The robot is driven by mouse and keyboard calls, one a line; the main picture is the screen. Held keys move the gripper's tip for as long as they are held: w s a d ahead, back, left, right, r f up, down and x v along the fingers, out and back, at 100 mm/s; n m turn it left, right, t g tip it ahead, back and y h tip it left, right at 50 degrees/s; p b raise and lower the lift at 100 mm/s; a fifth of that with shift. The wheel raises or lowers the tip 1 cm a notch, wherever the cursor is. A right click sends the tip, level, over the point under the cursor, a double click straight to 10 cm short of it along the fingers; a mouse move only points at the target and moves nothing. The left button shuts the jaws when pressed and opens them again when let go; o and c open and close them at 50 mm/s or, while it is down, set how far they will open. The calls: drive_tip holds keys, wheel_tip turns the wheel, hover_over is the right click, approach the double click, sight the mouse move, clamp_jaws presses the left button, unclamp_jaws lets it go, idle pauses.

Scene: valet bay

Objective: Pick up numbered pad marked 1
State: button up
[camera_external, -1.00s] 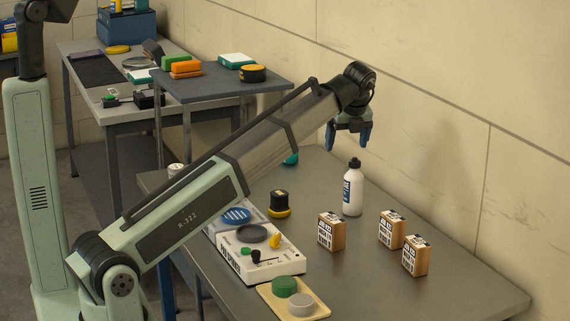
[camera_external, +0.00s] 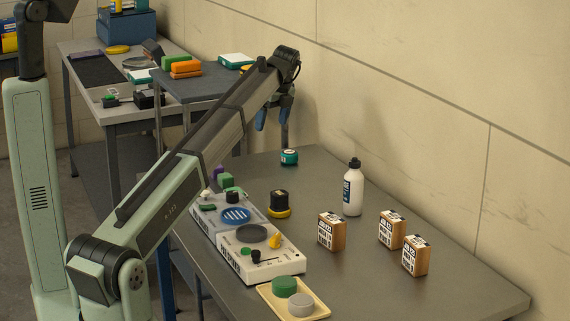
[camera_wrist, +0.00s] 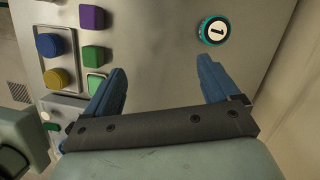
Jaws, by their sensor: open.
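The numbered pad marked 1 (camera_wrist: 215,30) is a round teal piece with a white top and a black "1". In the wrist view it lies on the grey table at the upper right, beyond my right fingertip. In the external view the pad (camera_external: 289,157) sits near the table's far end, close to the wall. My gripper (camera_external: 273,122) is above the far end of the table, pointing down, open and empty. Its two blue fingers also show in the wrist view (camera_wrist: 163,82), apart from the pad.
A panel with a blue button (camera_wrist: 47,44) and a yellow one stands left in the wrist view, beside purple (camera_wrist: 92,17) and green blocks. A white bottle (camera_external: 352,190) and several boxes (camera_external: 332,230) stand nearer.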

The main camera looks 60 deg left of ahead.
drive_tip(key=w+a+n+h, duration=0.1)
drive_tip(key=w+a+n, duration=0.1)
drive_tip(key=a+n, duration=0.35)
drive_tip(key=n+t+h, duration=0.1)
drive_tip(key=n+h, duration=0.1)
drive_tip(key=n, duration=2.6)
hover_over(289, 152)
drive_tip(key=f, duration=0.8)
drive_tip(key=shift+a+f, duration=0.3)
drive_tip(key=shift+w+d+f, duration=0.1)
drive_tip(key=shift+f, duration=1.2)
drive_tip(key=shift+d+f, duration=0.1)
drive_tip(key=shift+f, duration=1.15)
drive_tip(key=c, duration=1.1)
drive_tip(key=shift+c, duration=0.2)
